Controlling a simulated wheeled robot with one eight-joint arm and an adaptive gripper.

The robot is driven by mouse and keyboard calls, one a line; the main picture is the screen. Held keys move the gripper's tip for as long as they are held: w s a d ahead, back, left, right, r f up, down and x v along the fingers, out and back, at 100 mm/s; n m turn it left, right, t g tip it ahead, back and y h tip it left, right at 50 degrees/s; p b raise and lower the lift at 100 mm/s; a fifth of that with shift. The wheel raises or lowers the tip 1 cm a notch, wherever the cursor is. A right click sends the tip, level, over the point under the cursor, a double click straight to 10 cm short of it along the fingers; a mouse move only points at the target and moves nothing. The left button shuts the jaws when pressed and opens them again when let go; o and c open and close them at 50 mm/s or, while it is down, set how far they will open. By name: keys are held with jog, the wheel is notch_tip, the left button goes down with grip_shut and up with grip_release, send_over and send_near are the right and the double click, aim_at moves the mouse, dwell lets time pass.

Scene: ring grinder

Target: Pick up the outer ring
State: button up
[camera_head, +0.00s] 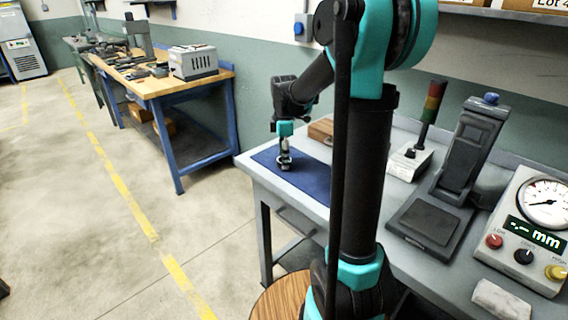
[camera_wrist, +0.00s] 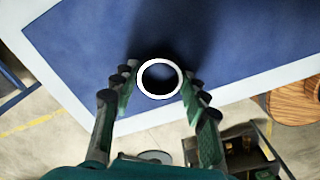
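The outer ring (camera_wrist: 178,81) is a dark ring with a bright white end face, seen end-on in the wrist view, with the blue mat (camera_wrist: 85,50) behind it. My gripper (camera_wrist: 160,70) has one finger on each side of it. The fingertips sit very close to the ring's left and right edges, and I cannot tell whether they touch it. In the head view my gripper (camera_head: 284,152) points down low over the blue mat (camera_head: 310,178), with the small ring (camera_head: 284,166) at its tip. I cannot tell whether the ring rests on the mat.
The mat lies at the left end of a light grey bench (camera_head: 262,183). A wooden box (camera_head: 321,130), a signal tower (camera_head: 430,105), a dark stand (camera_head: 470,150) and a gauge box (camera_head: 528,235) stand to the right. A wooden-topped stool (camera_head: 282,297) is below. The floor at left is clear.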

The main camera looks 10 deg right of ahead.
jog(key=c, duration=0.6)
jog(key=shift+r, duration=0.1)
